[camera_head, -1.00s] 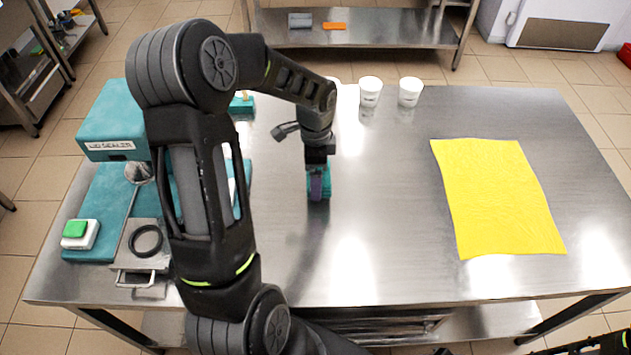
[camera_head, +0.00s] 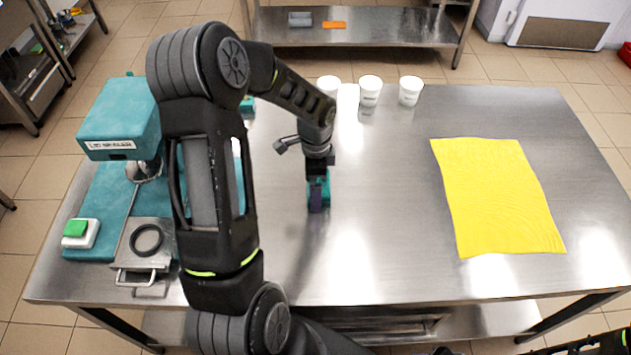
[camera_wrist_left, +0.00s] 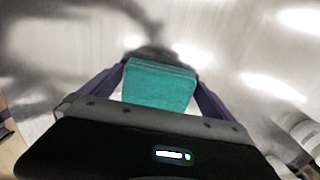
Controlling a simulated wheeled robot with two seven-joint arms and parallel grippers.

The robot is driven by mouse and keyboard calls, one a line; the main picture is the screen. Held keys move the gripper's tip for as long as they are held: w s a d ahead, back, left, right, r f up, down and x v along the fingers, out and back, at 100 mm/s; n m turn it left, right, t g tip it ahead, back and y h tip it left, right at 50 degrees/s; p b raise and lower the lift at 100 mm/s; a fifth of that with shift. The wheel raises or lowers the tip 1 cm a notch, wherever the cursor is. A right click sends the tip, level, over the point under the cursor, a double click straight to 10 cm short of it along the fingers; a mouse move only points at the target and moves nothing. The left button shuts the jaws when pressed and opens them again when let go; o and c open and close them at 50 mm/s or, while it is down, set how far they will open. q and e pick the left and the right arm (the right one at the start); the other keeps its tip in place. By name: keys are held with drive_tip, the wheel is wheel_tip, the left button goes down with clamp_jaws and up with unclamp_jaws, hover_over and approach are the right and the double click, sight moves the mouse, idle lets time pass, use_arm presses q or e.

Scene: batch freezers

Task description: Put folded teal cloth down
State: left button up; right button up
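The folded teal cloth (camera_wrist_left: 158,85) is a small thick pad between the two purple fingers of my left gripper (camera_wrist_left: 155,78) in the left wrist view. In the head view the left gripper (camera_head: 318,200) points down over the steel table, left of the middle, with a teal strip of the cloth (camera_head: 325,186) showing at the fingers. The fingers look closed on the cloth. I cannot tell whether the cloth touches the table. My right gripper is not clearly in view; only a dark part of that arm shows at the bottom right corner.
A spread yellow cloth (camera_head: 497,197) lies on the table's right side. White cups (camera_head: 370,90) stand at the back edge. A teal lid sealer (camera_head: 122,120) with a green button (camera_head: 76,228) stands at the left. The steel table (camera_head: 370,240) is bare between gripper and yellow cloth.

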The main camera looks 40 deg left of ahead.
use_arm(q)
wheel_tip(320, 180, up, 12)
drive_tip(key=shift+r+b, duration=0.2)
drive_tip(key=shift+b, duration=0.15)
idle(0.4)
idle(0.6)
